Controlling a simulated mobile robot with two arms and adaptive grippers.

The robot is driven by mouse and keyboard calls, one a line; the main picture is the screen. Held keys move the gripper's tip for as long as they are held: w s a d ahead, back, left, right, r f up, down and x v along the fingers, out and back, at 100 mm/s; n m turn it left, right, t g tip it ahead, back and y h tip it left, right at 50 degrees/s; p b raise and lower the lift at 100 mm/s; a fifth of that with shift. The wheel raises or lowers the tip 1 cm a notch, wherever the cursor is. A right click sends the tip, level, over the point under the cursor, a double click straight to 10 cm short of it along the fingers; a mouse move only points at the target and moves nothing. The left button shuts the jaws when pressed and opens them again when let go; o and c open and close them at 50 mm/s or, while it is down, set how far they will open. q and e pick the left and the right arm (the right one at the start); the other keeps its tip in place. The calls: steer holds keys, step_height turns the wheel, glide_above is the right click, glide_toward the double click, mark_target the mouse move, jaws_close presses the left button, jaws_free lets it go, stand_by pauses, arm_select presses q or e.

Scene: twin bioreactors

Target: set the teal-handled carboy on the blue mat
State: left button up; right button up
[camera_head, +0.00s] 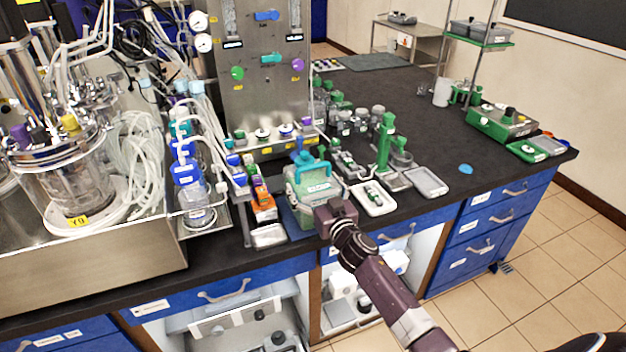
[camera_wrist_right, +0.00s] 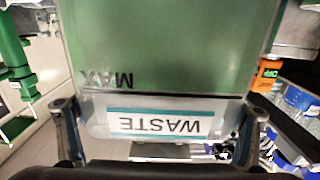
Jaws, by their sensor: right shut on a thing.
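The carboy (camera_head: 309,190) is a pale green, boxy container with a teal handle and cap (camera_head: 306,160). It stands upright near the front edge of the black bench. The blue mat (camera_head: 289,220) shows at its left and front; whether the base touches the mat is hidden. My right gripper (camera_head: 328,207) reaches it from the front right. In the right wrist view, its fingers (camera_wrist_right: 157,122) lie on both sides of the carboy (camera_wrist_right: 165,50), around its WASTE label, shut on it. My left gripper is not in view.
An orange box (camera_head: 264,212) and small bottles stand close on the left. A white tray (camera_head: 373,198) and a grey tray (camera_head: 427,182) lie to the right. Green clamps and bottles crowd behind. The bench farther right is mostly clear.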

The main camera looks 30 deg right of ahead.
steer(key=shift+r, duration=0.35)
steer(key=o, duration=2)
steer(key=shift+s+f, duration=0.1)
steer(key=shift+f, duration=0.2)
steer(key=s, duration=0.8)
steer(key=s+b, duration=0.1)
steer(key=s, duration=0.3)
steer(key=shift+a+r, duration=0.1)
steer(key=shift+a, duration=0.25)
